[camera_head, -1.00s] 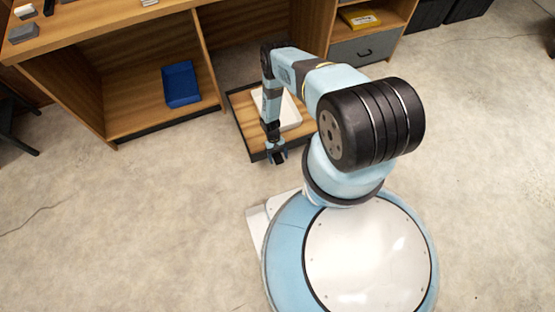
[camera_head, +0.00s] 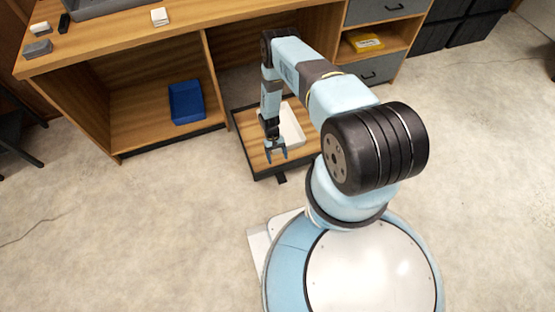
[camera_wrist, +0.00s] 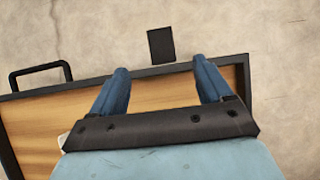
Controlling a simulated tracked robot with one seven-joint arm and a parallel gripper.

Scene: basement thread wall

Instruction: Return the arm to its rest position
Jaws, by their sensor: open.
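My arm reaches forward from my base and bends down at the wrist. My gripper (camera_head: 277,158) points down, its two fingers apart with nothing between them. It is over the front part of a low wooden tray or drawer with dark edges (camera_head: 240,124). In the wrist view, the gripper (camera_wrist: 161,66) shows its two blue fingers spread over the dark front edge of that tray (camera_wrist: 150,70). A small dark block-like piece (camera_wrist: 161,45) shows just beyond this edge, in front of the fingertips; whether it is attached to the tray I cannot tell.
A white bin (camera_head: 292,126) sits in the wooden tray, partly behind my arm. A blue bin (camera_head: 186,102) lies in the desk's open shelf. A yellow item (camera_head: 363,41) is on a right shelf. Open concrete floor (camera_head: 150,220) lies around my base.

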